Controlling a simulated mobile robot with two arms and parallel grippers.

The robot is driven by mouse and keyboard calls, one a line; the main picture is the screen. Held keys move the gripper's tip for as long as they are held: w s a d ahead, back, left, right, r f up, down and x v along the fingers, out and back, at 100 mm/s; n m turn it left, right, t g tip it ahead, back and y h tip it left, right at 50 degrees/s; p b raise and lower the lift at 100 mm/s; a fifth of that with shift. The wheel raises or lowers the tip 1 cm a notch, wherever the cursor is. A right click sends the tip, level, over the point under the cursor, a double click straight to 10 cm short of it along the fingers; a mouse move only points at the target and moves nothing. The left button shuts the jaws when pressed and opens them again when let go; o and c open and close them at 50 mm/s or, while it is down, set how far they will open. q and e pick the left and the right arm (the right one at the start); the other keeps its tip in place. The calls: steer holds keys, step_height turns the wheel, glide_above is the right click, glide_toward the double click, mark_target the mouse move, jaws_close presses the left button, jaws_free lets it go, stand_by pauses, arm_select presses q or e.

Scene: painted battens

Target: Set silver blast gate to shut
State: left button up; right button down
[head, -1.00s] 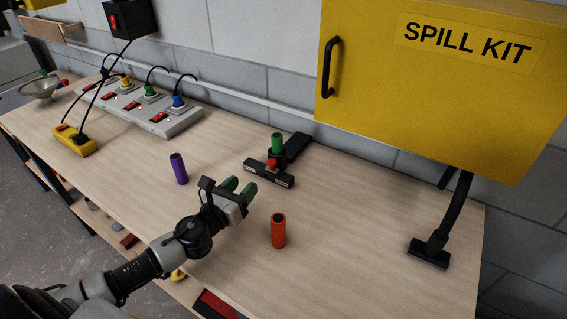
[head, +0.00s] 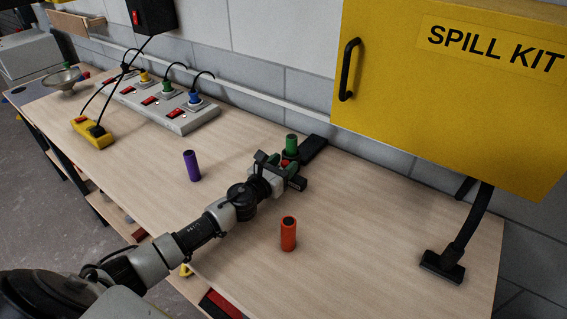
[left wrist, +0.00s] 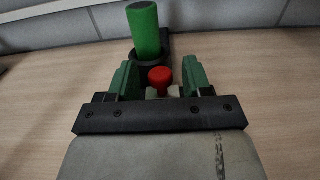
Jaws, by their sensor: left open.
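No silver blast gate can be made out in either view. My left gripper (head: 290,175) has green fingers and is open at a black fixture (head: 313,149) near the wall. In the left wrist view the gripper (left wrist: 162,78) has a red knob (left wrist: 160,77) between its fingers, with no clear contact. A green cylinder (left wrist: 144,30) stands upright in a black ring just behind the knob; it also shows in the head view (head: 291,144). The gripper hides much of the fixture's front bar. My right gripper is not in view.
An orange cylinder (head: 288,233) and a purple cylinder (head: 191,165) stand on the bench (head: 370,240). A yellow spill kit cabinet (head: 440,110) overhangs the right. A black hose nozzle (head: 442,266) lies below it. A power strip (head: 170,107) lies back left.

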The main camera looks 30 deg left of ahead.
arm_select(q)
steer(key=shift+w, duration=0.15)
steer(key=shift+c, duration=0.3)
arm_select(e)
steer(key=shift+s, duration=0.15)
